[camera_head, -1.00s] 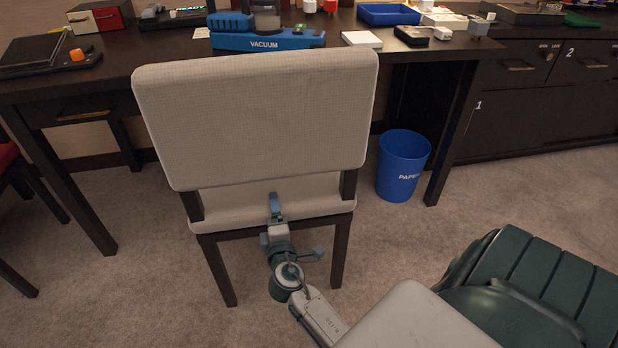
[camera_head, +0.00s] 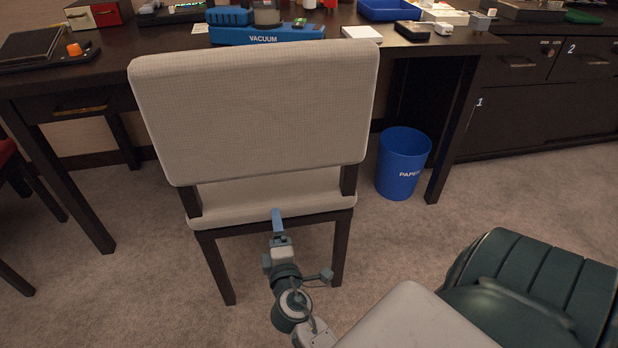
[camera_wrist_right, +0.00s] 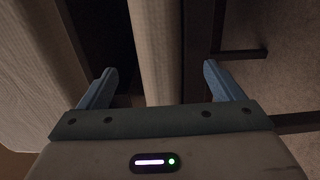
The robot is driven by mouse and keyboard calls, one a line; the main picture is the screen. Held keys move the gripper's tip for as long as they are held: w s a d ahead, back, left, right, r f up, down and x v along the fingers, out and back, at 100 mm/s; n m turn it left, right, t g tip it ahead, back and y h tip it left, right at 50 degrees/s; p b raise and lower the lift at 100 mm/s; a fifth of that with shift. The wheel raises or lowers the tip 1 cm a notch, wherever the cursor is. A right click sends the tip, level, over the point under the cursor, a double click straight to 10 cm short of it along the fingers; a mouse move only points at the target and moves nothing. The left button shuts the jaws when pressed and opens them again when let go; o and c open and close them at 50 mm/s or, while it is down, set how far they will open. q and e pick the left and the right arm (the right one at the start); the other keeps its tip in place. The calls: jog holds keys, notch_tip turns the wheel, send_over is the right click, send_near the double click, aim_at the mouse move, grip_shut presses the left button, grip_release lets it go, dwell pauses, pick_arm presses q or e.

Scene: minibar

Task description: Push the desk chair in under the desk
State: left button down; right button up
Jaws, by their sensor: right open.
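The desk chair (camera_head: 255,110) has a light cushioned back and seat on dark legs. It stands with its back towards me, in front of the dark desk (camera_head: 455,48). Its backrest overlaps the desk's front edge in the picture. My right gripper (camera_head: 277,214) is low behind the chair, by the rear edge of the seat (camera_head: 318,204). In the right wrist view, the right gripper (camera_wrist_right: 160,80) is open and empty, with the seat's edge (camera_wrist_right: 157,45) beyond and between its fingers. I cannot tell whether it touches. My left gripper is not in view.
A blue paper bin (camera_head: 403,165) stands right of the chair, under the desk. A red-seated chair (camera_head: 12,165) is at the left edge. A blue vacuum holder (camera_head: 265,33) sits on the desk. Carpet behind the chair is clear.

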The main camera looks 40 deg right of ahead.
jog(key=b+v, duration=0.1)
jog(key=v, duration=0.4)
jog(key=shift+f+b, duration=0.1)
jog(key=shift+b, duration=0.2)
jog(key=shift+w+d, duration=0.1)
jog(key=p+x, duration=0.3)
jog(key=x, duration=0.9)
jog(key=shift+w+p, duration=0.1)
jog(key=shift+p, duration=0.25)
jog(key=shift+f, duration=0.25)
